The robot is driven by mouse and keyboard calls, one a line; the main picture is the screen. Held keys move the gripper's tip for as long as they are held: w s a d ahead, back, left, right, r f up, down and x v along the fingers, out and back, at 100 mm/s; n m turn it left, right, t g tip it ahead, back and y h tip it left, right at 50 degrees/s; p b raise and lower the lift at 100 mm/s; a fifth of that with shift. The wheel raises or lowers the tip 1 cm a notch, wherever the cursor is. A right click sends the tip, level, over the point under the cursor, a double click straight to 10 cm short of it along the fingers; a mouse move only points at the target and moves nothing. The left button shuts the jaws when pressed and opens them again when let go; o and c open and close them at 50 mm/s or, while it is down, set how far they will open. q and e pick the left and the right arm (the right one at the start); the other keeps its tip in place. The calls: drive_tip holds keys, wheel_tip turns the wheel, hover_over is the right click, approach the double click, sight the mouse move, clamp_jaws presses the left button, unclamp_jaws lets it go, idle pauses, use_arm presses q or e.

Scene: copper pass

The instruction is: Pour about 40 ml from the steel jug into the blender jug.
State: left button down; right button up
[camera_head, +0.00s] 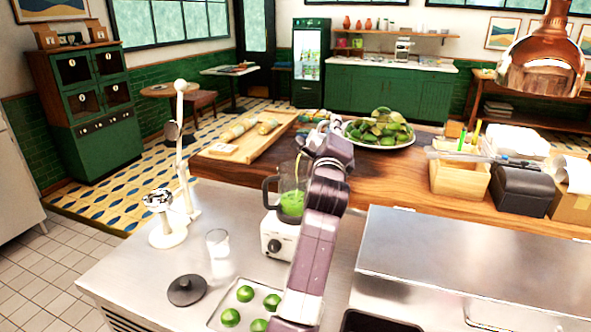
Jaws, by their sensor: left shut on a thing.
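The blender jug (292,202) is clear with a dark handle and stands upright on its white base (277,238) on the steel counter. Bright green contents show in its lower part. My left arm reaches up from the bottom middle, in front of the jug's right side. My left gripper (312,139) is above the blender jug, shut on the steel jug, which is mostly hidden by my wrist and hard to make out. A thin yellowish stream (297,166) runs down into the open top of the blender jug. My right gripper is not in view.
A tray with several limes (229,317), a black lid (187,290), a glass (218,252) and a white juicer (166,224) stand nearby on the counter. Behind are a board (222,145) and a heaped platter (381,139). The steel surface at right is clear.

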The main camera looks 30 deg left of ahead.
use_arm(q)
drive_tip(key=shift+s+a+r+n+b, duration=0.1)
drive_tip(key=shift+a+r+n+b, duration=0.05)
drive_tip(key=shift+r+n+b, duration=0.3)
idle(1.0)
drive_tip(key=m+p, duration=0.1)
drive_tip(key=p, duration=0.1)
drive_tip(key=d+m+p, duration=0.1)
drive_tip(key=m+p, duration=0.1)
drive_tip(key=shift+w+d+f, duration=0.1)
drive_tip(key=shift+w+f, duration=0.05)
drive_tip(key=shift+w, duration=0.25)
drive_tip(key=shift+f, duration=0.25)
drive_tip(key=shift+s+r+m+p, duration=0.1)
drive_tip(key=shift+m+p, duration=0.15)
drive_tip(key=shift+p, duration=0.25)
drive_tip(key=m+p, duration=0.1)
drive_tip(key=p, duration=0.1)
drive_tip(key=m+h+p, duration=0.1)
drive_tip(key=p, duration=0.1)
drive_tip(key=shift+d+r+m+p, duration=0.15)
drive_tip(key=shift+d+m+p, duration=0.15)
drive_tip(key=shift+w+d+m+p, duration=0.2)
drive_tip(key=shift+w+m+p, duration=0.05)
drive_tip(key=shift+m+p, duration=0.3)
drive_tip(key=shift+d+f+h, duration=0.1)
drive_tip(key=shift+f+h, duration=0.2)
drive_tip(key=shift+w+m+p, duration=0.1)
drive_tip(key=shift+m+p, duration=0.15)
drive_tip(key=shift+p, duration=0.1)
